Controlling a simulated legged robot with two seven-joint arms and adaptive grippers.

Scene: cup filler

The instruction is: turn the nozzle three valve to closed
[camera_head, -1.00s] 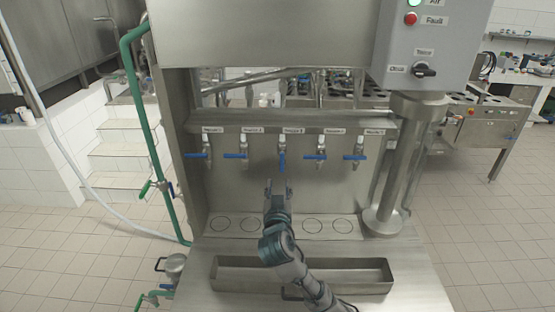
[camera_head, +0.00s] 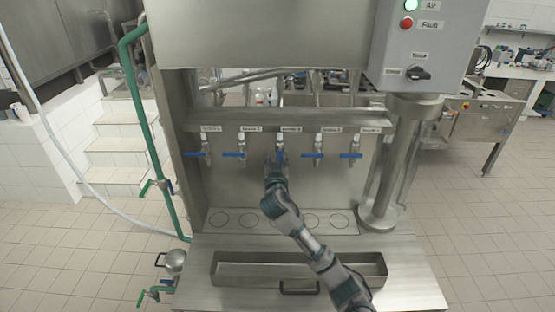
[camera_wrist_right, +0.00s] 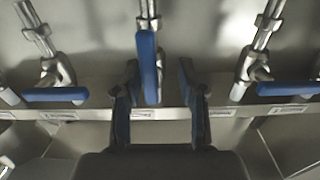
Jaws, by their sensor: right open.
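Several nozzles with blue-handled valves hang in a row on the steel filler. The middle one, the nozzle three valve (camera_head: 281,153), has its blue handle lined up with its pipe, while the neighbouring handles lie crosswise. In the right wrist view the blue handle (camera_wrist_right: 149,68) stands between the two fingers, nearer the left finger. My right gripper (camera_head: 276,160) is open just below and in front of this valve and partly covers the handle's lower end in the head view; the wrist view shows its fingers (camera_wrist_right: 158,75) apart. My left gripper is not in view.
Neighbouring valves with blue handles stand close on the left (camera_wrist_right: 55,95) and right (camera_wrist_right: 288,88). Below are a steel shelf with ring marks (camera_head: 340,221) and a drip tray (camera_head: 235,281). A thick steel column (camera_head: 385,165) and a control box (camera_head: 425,45) stand at the right.

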